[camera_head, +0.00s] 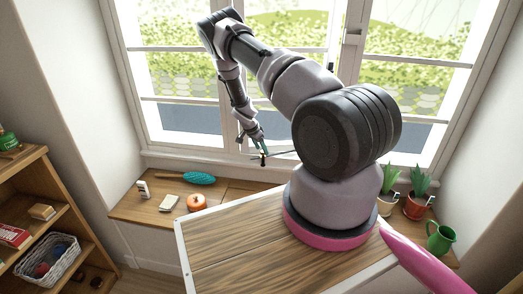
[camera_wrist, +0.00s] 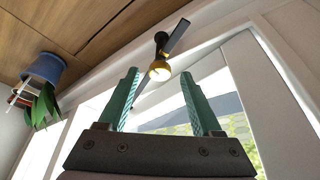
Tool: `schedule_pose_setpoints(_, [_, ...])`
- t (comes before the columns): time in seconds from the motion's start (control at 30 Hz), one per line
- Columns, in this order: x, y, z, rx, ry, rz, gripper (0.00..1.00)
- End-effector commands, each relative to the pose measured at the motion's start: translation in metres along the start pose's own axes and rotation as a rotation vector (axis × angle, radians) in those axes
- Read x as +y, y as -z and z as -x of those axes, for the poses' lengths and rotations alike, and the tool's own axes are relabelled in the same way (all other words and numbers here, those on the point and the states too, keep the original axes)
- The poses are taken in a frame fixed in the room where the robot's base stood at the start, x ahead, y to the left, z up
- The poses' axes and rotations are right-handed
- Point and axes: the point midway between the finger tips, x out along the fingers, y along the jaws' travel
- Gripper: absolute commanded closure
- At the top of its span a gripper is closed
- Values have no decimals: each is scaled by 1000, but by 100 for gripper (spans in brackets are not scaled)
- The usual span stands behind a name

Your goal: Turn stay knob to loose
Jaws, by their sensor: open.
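The stay knob (camera_wrist: 159,71) is a small yellow-gold knob on a dark window stay (camera_wrist: 177,37). In the wrist view it shows between and beyond my fingertips. My gripper (camera_head: 257,138) reaches down near that end. Its two teal fingers (camera_wrist: 160,76) are open and empty in the wrist view, one on each side of the knob. I cannot tell how far the knob lies beyond the tips.
A wooden sill (camera_head: 236,188) runs below the window and holds a teal brush (camera_head: 199,178), an orange round item (camera_head: 196,202) and a white item (camera_head: 143,188). Potted plants (camera_head: 416,205) and a green jug (camera_head: 440,238) stand at right. A shelf (camera_head: 30,195) stands at left.

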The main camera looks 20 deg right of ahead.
Motion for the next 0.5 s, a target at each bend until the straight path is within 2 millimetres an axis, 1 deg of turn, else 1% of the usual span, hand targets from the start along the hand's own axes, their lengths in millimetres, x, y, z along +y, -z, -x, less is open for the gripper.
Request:
schedule_pose_setpoints(0.1, [0,0,-8,0,0,0,34])
schedule_pose_setpoints(0.4, [0,0,-9,0,1,0,34])
schedule_pose_setpoints(0.47, [0,0,-9,0,1,0,57])
schedule_pose_setpoints(0.5, [0,0,-9,0,1,0,72])
